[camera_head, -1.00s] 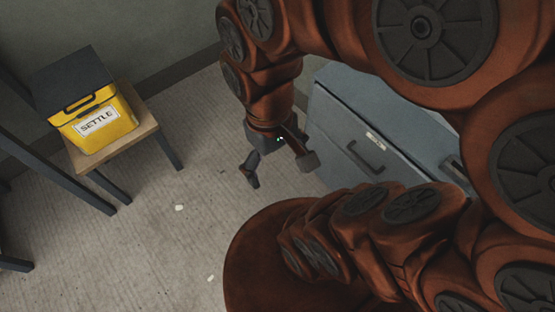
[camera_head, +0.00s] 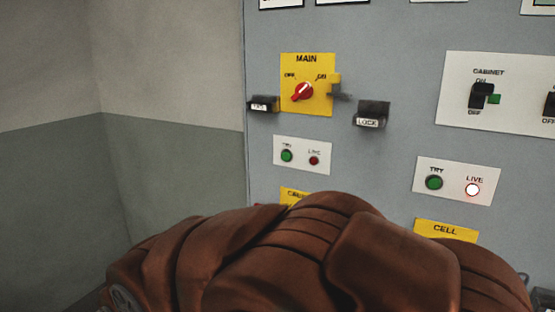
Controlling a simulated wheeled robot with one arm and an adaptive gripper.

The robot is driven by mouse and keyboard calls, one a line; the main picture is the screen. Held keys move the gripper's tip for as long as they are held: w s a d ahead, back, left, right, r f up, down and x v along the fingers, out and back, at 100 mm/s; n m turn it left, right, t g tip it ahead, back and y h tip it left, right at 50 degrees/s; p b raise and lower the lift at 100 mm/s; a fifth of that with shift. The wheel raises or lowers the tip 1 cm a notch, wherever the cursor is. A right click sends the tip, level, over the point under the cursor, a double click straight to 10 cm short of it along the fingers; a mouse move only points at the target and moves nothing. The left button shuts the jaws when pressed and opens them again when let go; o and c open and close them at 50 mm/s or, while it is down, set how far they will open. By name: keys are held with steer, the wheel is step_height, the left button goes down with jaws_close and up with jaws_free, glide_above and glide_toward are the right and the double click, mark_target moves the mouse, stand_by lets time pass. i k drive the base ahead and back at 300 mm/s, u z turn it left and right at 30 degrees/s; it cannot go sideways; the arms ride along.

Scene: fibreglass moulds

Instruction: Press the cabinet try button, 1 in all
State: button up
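A grey wall panel fills the right of the view. Below the plate marked CABINET (camera_head: 488,118) is a white plate with a green button marked TRY (camera_head: 434,183) and a lamp marked LIVE (camera_head: 472,190). This lamp shows bright white with a red rim. A second white plate to the left, under MAIN, has another green TRY button (camera_head: 287,156) and a dark red LIVE lamp (camera_head: 314,160). My gripper is not in view; my brown arm covers the bottom middle, below both TRY buttons.
The yellow MAIN plate (camera_head: 318,104) has a red knob (camera_head: 303,92) turned towards ON. A TAG holder (camera_head: 263,104) and a LOCK holder (camera_head: 369,114) stick out from the panel. A yellow CELL plate (camera_head: 446,231) sits low right. Bare wall is at left.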

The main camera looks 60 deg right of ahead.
mark_target(286, 156)
steer(key=z, duration=2)
